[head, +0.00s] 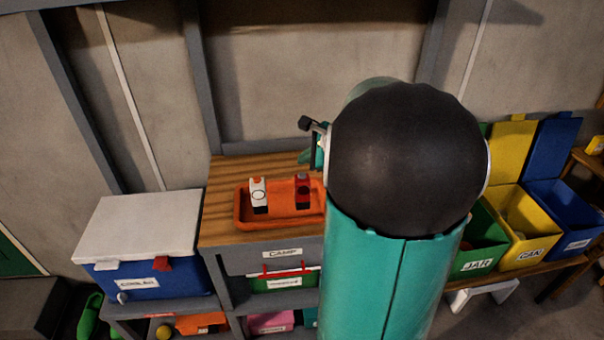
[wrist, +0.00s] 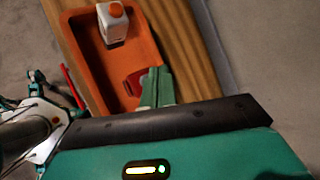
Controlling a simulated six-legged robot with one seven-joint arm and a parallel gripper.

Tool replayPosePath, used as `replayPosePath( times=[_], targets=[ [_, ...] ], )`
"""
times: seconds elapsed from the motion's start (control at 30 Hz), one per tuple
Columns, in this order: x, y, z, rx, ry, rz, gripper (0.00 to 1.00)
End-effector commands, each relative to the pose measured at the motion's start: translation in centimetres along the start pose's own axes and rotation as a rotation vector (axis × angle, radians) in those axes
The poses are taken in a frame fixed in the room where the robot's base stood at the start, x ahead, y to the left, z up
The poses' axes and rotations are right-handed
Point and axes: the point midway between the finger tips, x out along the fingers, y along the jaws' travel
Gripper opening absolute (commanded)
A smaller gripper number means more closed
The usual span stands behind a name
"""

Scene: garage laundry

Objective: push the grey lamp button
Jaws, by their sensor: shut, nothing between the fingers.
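I cannot make out a grey lamp button in either view. An orange tray (head: 283,222) on the wooden top holds two small upright items. One is white with an orange top and a round mark (head: 259,190); it also shows in the wrist view (wrist: 114,25). The other is red with a dark lower part (head: 303,187); in the wrist view this red item (wrist: 134,84) is partly hidden by my fingers. My gripper (wrist: 157,80) is shut and empty, over the tray's edge beside the red item. I cannot tell whether they touch. In the head view my arm hides most of the gripper.
A blue cooler with a white lid (head: 145,235) stands left of the wooden top (head: 222,205). Shelves with labelled boxes (head: 285,283) are below. Green, yellow (head: 520,245) and blue bins stand on the right. A wall is close behind.

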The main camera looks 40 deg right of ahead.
Motion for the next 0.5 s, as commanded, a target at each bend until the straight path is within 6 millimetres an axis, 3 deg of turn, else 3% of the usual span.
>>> replayPosePath(
  times=[0.5],
  targets=[
    [-3.1,-2.2,2.2,0.000,0.000,0.000,0.00]
  ],
)
